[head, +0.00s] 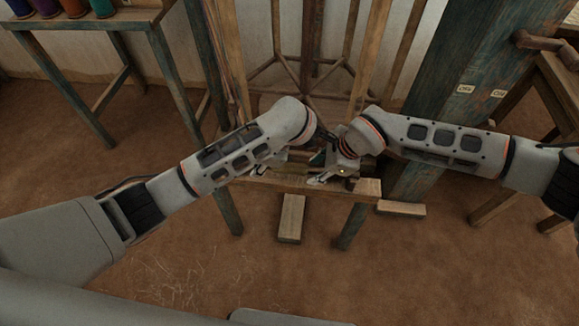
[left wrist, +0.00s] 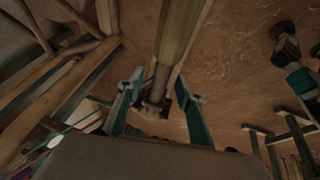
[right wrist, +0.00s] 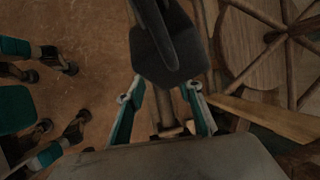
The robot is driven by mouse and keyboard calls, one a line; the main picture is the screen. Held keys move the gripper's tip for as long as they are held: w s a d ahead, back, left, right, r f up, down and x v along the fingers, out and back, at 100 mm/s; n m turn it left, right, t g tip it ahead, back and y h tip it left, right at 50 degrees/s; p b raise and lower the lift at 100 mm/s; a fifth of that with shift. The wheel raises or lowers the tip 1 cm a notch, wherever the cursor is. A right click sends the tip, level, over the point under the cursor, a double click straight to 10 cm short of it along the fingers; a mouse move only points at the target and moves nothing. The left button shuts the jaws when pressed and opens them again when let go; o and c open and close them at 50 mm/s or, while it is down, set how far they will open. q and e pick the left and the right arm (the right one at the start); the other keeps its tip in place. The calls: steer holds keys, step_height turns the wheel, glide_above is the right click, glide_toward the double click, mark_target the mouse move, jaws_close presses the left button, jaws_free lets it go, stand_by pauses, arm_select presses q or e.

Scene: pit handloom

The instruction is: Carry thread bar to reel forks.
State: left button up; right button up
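The thread bar shows in the left wrist view as a long olive-brown bar (left wrist: 178,35) with a thinner wooden end. My left gripper (left wrist: 159,80) has its teal fingers apart on either side of that end, with gaps visible. In the right wrist view a thin shaft (right wrist: 165,106), which looks like the bar's other end, lies between the spread fingers of my right gripper (right wrist: 164,84). In the head view the right gripper (head: 330,178) is low over a wooden beam, and my arms hide most of the bar. I cannot make out the reel forks.
The wooden beam (head: 368,188) has legs below it. A blue-green post (head: 440,110) stands at the right, and a table with coloured spools (head: 75,8) at the upper left. A spoked wooden wheel (right wrist: 262,55) is close to the right gripper. Front floor is open.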

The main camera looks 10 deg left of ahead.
arm_select(q)
jaws_close()
arm_select(e)
jaws_close()
